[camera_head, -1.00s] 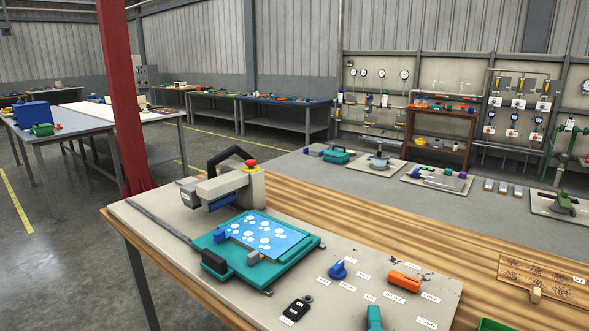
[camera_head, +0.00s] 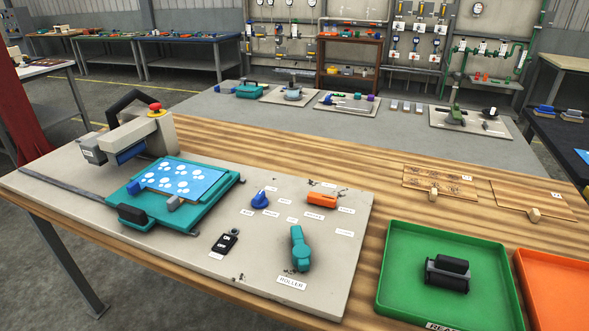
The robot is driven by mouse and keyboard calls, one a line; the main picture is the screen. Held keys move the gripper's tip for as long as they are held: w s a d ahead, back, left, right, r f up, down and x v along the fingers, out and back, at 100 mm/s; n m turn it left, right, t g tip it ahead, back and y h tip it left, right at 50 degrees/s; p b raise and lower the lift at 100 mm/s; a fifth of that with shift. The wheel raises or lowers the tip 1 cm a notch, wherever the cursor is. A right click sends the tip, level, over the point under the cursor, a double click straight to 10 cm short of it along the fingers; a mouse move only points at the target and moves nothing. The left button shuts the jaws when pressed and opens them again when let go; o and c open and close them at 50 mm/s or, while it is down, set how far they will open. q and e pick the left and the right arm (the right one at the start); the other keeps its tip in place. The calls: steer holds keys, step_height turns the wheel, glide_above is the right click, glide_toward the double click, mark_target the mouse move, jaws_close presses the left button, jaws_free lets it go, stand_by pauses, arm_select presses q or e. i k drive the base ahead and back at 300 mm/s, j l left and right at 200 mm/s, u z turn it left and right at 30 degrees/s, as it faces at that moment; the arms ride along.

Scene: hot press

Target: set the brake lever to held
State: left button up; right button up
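The hot press (camera_head: 155,140) stands on a pale panel (camera_head: 80,165), with a red button on its head. The panel carries a blue knob (camera_head: 260,199), an orange handle-like part (camera_head: 322,200) and a teal lever (camera_head: 299,249). A label below the teal lever reads ROLLER. Small white labels surround the knob and the orange part, too small to read surely. I cannot tell which control is the brake lever, nor its setting. A black switch (camera_head: 224,242) sits left of the teal lever. Neither of my grippers is in view.
A teal platen (camera_head: 205,210) holds a blue sheet with white spots (camera_head: 180,180) beside the press head. A green tray (camera_head: 400,240) with a dark roller-like part (camera_head: 447,273) and an orange tray (camera_head: 550,290) are at the right. Bare wood (camera_head: 390,185) lies behind the panel.

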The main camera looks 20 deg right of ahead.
mark_target(319, 200)
steer(key=i+j+z, duration=0.25)
steer(key=j+z, duration=0.2)
steer(key=i+j+z, duration=0.1)
steer(key=j+z, duration=0.15)
steer(key=j, duration=0.1)
